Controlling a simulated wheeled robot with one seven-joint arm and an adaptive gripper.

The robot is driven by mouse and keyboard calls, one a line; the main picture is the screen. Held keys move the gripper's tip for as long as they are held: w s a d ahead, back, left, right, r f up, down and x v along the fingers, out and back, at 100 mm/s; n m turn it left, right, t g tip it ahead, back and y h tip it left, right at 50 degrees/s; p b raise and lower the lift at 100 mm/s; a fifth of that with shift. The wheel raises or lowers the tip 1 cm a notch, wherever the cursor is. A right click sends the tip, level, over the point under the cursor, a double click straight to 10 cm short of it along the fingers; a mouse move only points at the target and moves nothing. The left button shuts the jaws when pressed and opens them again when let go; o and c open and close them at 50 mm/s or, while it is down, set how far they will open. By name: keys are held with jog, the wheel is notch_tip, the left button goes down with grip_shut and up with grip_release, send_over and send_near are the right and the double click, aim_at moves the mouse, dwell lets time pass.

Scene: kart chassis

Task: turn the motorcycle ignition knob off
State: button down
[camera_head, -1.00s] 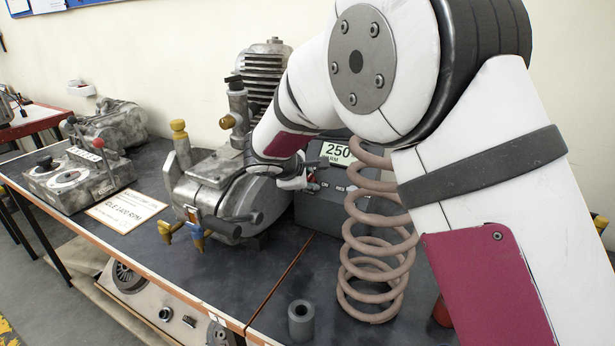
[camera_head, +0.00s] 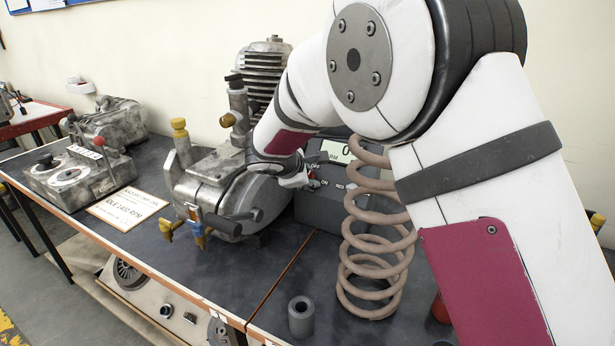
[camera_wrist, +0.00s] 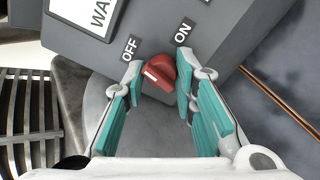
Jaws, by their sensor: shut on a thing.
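The red ignition knob (camera_wrist: 160,70) sits on the sloped front of the grey control box (camera_wrist: 225,40), between the OFF label (camera_wrist: 130,48) and the ON label (camera_wrist: 184,32). Its white mark is on the left side, the OFF side. My gripper (camera_wrist: 160,78) has one teal-padded finger on each side of the knob and is shut on it. The knob cannot be made out in that view.
The engine (camera_head: 240,190) stands left of the box, close to my wrist. A brown coil spring (camera_head: 372,265) stands upright beneath my arm. A grey cylinder (camera_head: 301,318) is near the bench's front edge.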

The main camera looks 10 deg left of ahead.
jog(key=shift+s+a+f, duration=0.3)
jog(key=shift+s+f, duration=0.05)
jog(key=shift+f, duration=0.1)
jog(key=c, duration=1.3)
grip_release()
jog(key=shift+c, duration=0.2)
jog(key=shift+w+d+r, duration=0.15)
jog(key=shift+r, duration=0.15)
jog(key=v, duration=1.2)
jog(key=shift+f, duration=0.1)
